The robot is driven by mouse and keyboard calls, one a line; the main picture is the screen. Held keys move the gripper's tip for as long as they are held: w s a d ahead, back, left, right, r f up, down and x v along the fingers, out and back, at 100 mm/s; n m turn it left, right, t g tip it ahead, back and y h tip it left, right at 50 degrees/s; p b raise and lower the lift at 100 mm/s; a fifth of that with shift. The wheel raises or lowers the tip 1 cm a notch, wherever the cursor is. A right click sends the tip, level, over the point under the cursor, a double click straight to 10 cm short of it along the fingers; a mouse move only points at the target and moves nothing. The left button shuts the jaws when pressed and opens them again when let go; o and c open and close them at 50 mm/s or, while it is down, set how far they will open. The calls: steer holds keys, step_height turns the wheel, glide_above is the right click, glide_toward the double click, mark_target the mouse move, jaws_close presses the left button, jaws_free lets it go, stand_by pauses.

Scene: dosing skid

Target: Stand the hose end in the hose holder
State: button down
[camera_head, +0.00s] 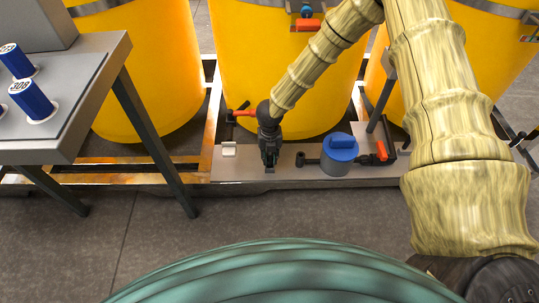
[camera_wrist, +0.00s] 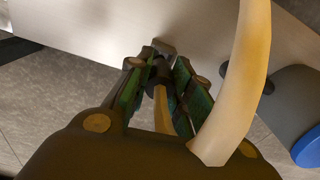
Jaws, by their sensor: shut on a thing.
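My gripper (camera_head: 269,160) is low over the grey metal ledge in front of the middle yellow tank, fingers pointing down. In the wrist view, my gripper (camera_wrist: 161,75) is shut on the hose end, with green pads on both sides. A tan length of the hose end (camera_wrist: 163,112) shows between the fingers, with a dark tip part. The pale hose (camera_wrist: 248,75) curves across the right of the wrist view, in front of my gripper. A small grey block (camera_wrist: 165,46) lies just beyond the fingertips; I cannot tell whether it is the hose holder or touches the hose end.
A blue-topped pump (camera_head: 340,152) stands on the ledge (camera_head: 300,175) right of my gripper. Red-handled valves (camera_head: 381,151) and (camera_head: 242,112) are close by. A small pale box (camera_head: 229,150) is left of my gripper. A table (camera_head: 80,110) with blue cylinders stands at left.

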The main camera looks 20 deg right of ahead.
mark_target(270, 154)
steer(key=shift+f, duration=1.15)
steer(key=c, duration=1.2)
jaws_free()
steer(key=shift+r, duration=0.1)
step_height(270, 154, up, 12)
steer(key=shift+f, duration=0.15)
